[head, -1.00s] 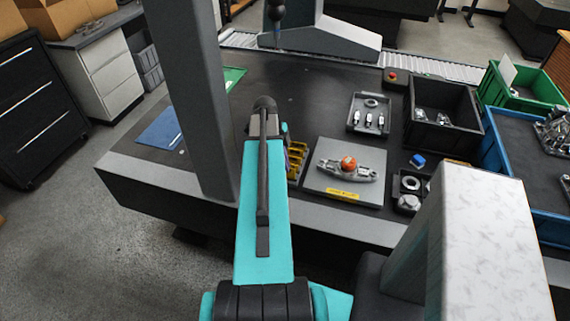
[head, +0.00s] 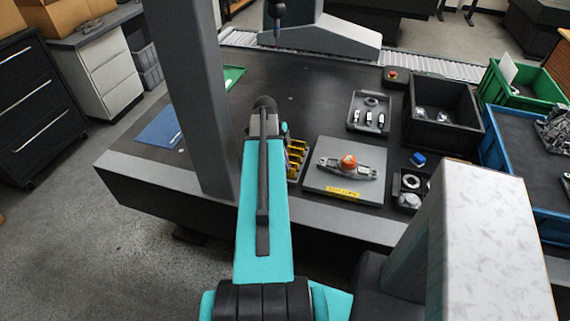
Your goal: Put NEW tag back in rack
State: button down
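The rack (head: 296,158) appears to be the dark holder with several yellow pieces, standing just left of the grey plate. My arm covers its left part. I cannot read any tag as NEW; a yellow label (head: 343,193) lies on the front edge of the grey plate. My gripper is hidden behind my teal arm, which reaches over the table toward the rack's left side. Whether it holds a tag does not show.
The grey plate (head: 318,181) carries a metal part with an orange ball (head: 348,161). Behind it are a tray of small tools (head: 356,126) and a black bin (head: 437,137). A grey gantry column (head: 195,90) rises left of my arm. The table's middle is clear.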

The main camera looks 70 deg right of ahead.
jog(key=shift+f+b, duration=0.3)
jog(key=shift+f, duration=0.2)
dwell(0.4)
jog(key=c, duration=1.7)
grip_release()
jog(key=shift+r, duration=0.15)
jog(key=shift+r+p, duration=1.8)
jog(key=shift+r, duration=1.55)
